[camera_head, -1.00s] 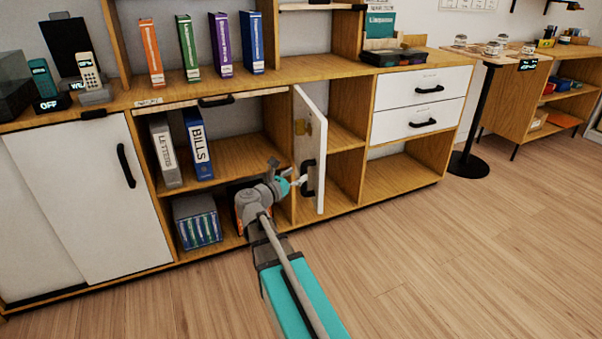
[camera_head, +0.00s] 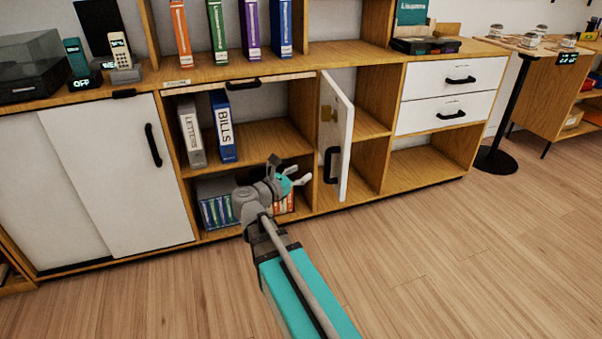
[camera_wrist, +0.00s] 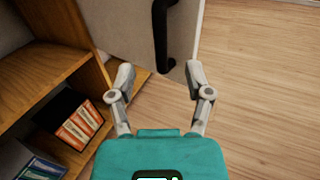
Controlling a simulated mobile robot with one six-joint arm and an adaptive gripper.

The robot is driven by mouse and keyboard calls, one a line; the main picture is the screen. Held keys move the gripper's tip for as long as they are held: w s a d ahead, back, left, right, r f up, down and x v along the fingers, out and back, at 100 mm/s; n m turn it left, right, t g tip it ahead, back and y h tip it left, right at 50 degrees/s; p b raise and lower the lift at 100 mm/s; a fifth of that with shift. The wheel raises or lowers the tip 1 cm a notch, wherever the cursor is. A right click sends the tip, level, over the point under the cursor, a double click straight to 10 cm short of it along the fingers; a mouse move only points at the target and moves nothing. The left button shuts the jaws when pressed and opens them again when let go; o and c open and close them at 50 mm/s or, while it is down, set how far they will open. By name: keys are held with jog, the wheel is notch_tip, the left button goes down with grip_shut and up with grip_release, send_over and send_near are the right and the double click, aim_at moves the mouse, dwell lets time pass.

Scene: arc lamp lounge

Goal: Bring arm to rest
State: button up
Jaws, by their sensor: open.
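My gripper (camera_head: 297,183) is in front of the low wooden cabinet, at the end of my outstretched arm. Its two fingers (camera_wrist: 160,80) are spread apart with nothing between them in the wrist view. A white hinged door (camera_head: 338,130) stands open just to the right of my gripper in the head view. Its black handle (camera_head: 331,166) is close to the fingertips but appears apart from them. The handle also shows in the wrist view (camera_wrist: 162,35), beyond the fingertips.
The open shelves hold a grey Letters binder (camera_head: 192,132), a blue Bills binder (camera_head: 223,126) and a row of booklets (camera_head: 217,211) below. White drawers (camera_head: 453,88) are shut at right. A thin-legged round-based stand (camera_head: 497,160) is farther right. The wooden floor (camera_head: 480,260) is clear.

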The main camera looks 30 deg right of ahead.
dwell(0.4)
jog(key=w+a+r+n+t+y+p, duration=0.2)
jog(key=w+a+r+n+t+y, duration=0.35)
jog(key=n, duration=0.65)
jog(key=w+a+r+n+t+y+p, duration=0.25)
jog(key=w+a+n+t+y, duration=0.4)
jog(key=n, duration=0.55)
jog(key=s+a+f+n+g+y+p, duration=0.5)
jog(key=s+a+f+n+g+y, duration=0.55)
jog(key=n, duration=0.95)
jog(key=s+d+f+n+g+h+p, duration=0.2)
jog(key=s+d+n+g+h, duration=0.1)
jog(key=s, duration=0.3)
jog(key=s+d+f+n+g+h+p, duration=0.1)
jog(key=s+d+f+n+g+h, duration=0.2)
jog(key=s, duration=0.4)
notch_tip(320, 180, up, 39)
jog(key=a+p, duration=0.1)
jog(key=p, duration=3.7)
jog(key=shift+r+g+y, duration=0.2)
jog(key=shift+g+y, duration=0.15)
